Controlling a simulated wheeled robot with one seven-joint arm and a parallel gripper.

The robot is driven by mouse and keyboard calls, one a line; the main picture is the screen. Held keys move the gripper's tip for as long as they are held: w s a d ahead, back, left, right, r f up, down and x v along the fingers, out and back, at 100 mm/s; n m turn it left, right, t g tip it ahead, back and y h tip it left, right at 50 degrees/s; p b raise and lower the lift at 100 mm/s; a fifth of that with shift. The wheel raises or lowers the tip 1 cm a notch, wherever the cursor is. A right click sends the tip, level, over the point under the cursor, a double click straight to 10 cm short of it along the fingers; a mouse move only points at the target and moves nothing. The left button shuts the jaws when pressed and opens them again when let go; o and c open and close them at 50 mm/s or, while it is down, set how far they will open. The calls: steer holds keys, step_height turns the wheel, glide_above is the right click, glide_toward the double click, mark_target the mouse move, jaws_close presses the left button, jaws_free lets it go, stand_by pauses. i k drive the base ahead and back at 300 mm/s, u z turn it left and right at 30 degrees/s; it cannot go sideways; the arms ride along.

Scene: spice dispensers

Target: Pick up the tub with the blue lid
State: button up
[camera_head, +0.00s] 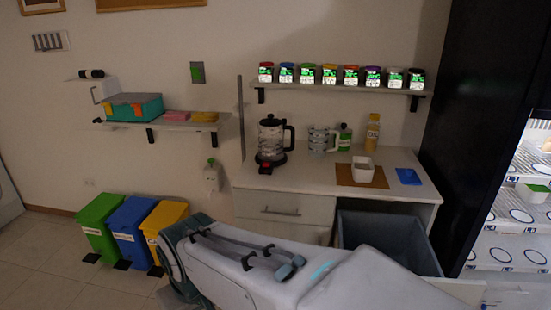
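The tub with the blue lid (286,73) stands upright on the upper wall shelf, second from the left in a row of several similar tubs. A tub with a red lid (266,73) is on its left and one with a green lid (307,74) is on its right. A purple-lidded tub (373,77) stands further right. My pale arm crosses the bottom of the view, well below and in front of the shelf. I cannot make out my gripper's fingers.
The upper shelf (335,90) runs above a counter with a kettle (271,138), a measuring jug (320,139), bottles, a white bowl (363,168) and a blue item (408,177). A dark tall cabinet edge (487,130) borders the shelf's right side. Several bins stand lower left.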

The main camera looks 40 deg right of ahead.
mark_target(363, 168)
steer(key=z, duration=0.2)
steer(key=i, duration=1)
steer(key=z, duration=1.4)
steer(key=i, duration=0.7)
steer(key=z, duration=0.75)
